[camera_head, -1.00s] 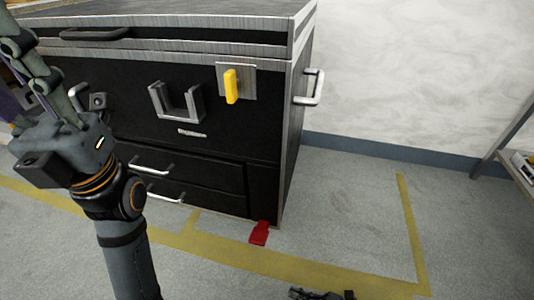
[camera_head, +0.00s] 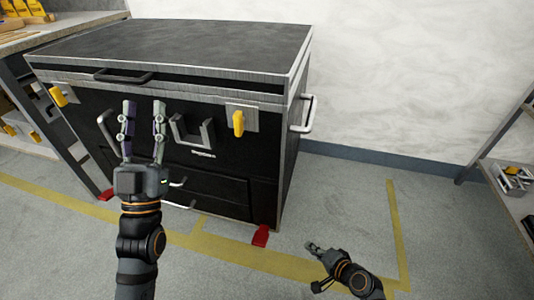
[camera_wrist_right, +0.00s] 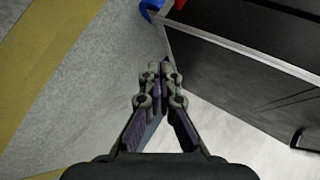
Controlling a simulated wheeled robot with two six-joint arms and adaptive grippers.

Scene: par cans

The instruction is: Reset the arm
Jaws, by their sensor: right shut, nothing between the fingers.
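My left gripper (camera_head: 144,112) is upright in front of the black cabinet (camera_head: 90,130), at the left in the head view. Its two fingers point up and stand apart, with nothing between them. My right gripper (camera_head: 313,248) is low at the bottom middle, over the floor right of the cabinet's front corner. In the right wrist view its fingers (camera_wrist_right: 160,75) are together with nothing between them. The cabinet lid (camera_head: 190,45) is down on the body, with a dark gap under its front edge.
Yellow latches (camera_head: 238,123) and a U-shaped handle (camera_head: 192,130) are on the cabinet front. A red foot pedal (camera_head: 261,236) sticks out at its base. A shelf (camera_head: 505,175) stands at the right and another with boxes at the left. Floor between cabinet and right shelf is clear.

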